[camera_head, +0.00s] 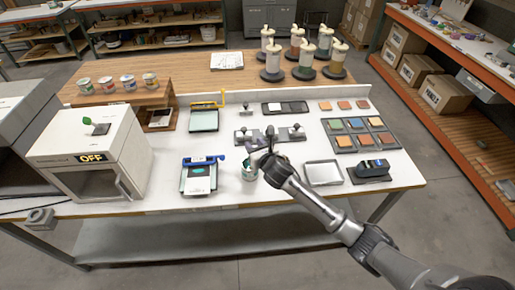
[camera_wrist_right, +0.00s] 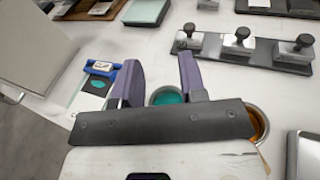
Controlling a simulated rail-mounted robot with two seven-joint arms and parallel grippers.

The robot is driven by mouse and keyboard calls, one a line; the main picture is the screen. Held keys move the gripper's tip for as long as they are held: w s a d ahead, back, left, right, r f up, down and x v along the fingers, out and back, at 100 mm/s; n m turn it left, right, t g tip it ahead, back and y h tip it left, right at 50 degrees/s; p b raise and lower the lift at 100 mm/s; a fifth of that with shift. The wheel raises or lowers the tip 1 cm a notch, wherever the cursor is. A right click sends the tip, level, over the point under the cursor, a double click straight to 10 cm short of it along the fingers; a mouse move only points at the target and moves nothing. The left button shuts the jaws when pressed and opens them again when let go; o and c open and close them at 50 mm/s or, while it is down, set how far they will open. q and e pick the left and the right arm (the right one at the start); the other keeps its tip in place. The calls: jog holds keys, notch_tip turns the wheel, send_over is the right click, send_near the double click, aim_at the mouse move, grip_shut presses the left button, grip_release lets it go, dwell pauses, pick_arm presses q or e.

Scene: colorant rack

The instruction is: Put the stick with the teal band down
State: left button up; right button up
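My right gripper (camera_wrist_right: 182,78) is over the white table with its two purple fingers apart. It also shows in the head view (camera_head: 258,152), coming in from the lower right above a small can (camera_head: 249,173). In the right wrist view, a round opening with teal inside (camera_wrist_right: 167,96) shows between the fingers. A rim with orange-brown inside (camera_wrist_right: 260,122) shows to the right, partly behind the gripper's dark body. I cannot make out the stick with the teal band in either view. My left gripper is not in view.
A blue-clipped board with a teal patch (camera_head: 200,184) lies left of the can. Knobbed metal blocks stand on a dark base (camera_wrist_right: 265,52) behind it. A shallow tray (camera_head: 323,174) and a dark device (camera_head: 371,170) are right. A white oven (camera_head: 75,150) stands left.

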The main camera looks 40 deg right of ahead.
jog(key=r+v, duration=0.1)
jog(key=v, duration=1.1)
jog(key=s+a+f+m+g+y, duration=0.1)
jog(key=s+a+f+m+g, duration=0.3)
jog(key=s+m, duration=0.6)
jog(key=s+a+f+m+g+y, duration=0.1)
jog(key=s+a+f+m+g, duration=0.3)
jog(key=s+m, duration=0.5)
jog(key=s+a+f+m+g+y, duration=0.2)
jog(key=s+a+f+m+g, duration=0.2)
jog(key=s+a+m, duration=0.4)
jog(key=s+f+m, duration=0.1)
jog(key=s+m, duration=0.1)
jog(key=m, duration=0.2)
jog(key=shift+s+f, duration=0.25)
jog(key=shift+s, duration=0.1)
jog(key=shift+p, duration=0.35)
